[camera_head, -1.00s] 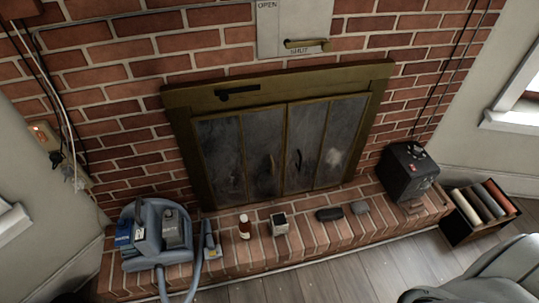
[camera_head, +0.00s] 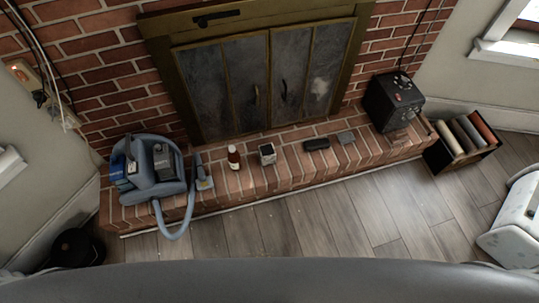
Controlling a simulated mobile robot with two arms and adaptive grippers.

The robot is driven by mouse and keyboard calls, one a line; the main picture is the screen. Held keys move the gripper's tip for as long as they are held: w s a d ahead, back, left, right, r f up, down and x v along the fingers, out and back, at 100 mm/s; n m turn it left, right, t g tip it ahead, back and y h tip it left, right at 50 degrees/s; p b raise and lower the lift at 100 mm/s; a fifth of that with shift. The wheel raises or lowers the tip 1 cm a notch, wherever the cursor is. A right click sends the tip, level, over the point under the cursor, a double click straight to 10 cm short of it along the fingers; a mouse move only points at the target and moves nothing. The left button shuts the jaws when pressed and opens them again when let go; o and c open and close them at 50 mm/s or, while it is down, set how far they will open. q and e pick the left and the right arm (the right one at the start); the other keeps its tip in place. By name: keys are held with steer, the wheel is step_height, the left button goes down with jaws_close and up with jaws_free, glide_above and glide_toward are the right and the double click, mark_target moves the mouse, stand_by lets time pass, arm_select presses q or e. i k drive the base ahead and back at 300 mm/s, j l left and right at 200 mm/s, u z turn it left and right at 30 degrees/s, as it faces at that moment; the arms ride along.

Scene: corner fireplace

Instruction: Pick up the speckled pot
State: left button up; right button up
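A small pale, squarish pot (camera_head: 267,154) with a dark top stands on the brick hearth in front of the fireplace doors. It is the likeliest speckled pot, but it is too small here to make out speckles. It stands upright between a small red-brown bottle with a white cap (camera_head: 233,157) and a dark oblong case (camera_head: 316,144), apart from both. Neither of my grippers is in view, and nothing touches the pot.
A blue-grey vacuum (camera_head: 150,170) with a hose occupies the hearth's left end. A black box (camera_head: 393,101) stands at its right end, beside a dark crate (camera_head: 462,143) of rolls. A dark round object (camera_head: 76,248) and a pale worn object (camera_head: 513,222) flank clear wooden floor (camera_head: 300,222).

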mark_target(267, 153)
steer(key=i+l+u, duration=0.2)
steer(key=l, duration=0.5)
steer(key=i+l+u, duration=0.2)
steer(key=l, duration=0.45)
steer(key=l+u, duration=0.15)
steer(key=l, duration=0.55)
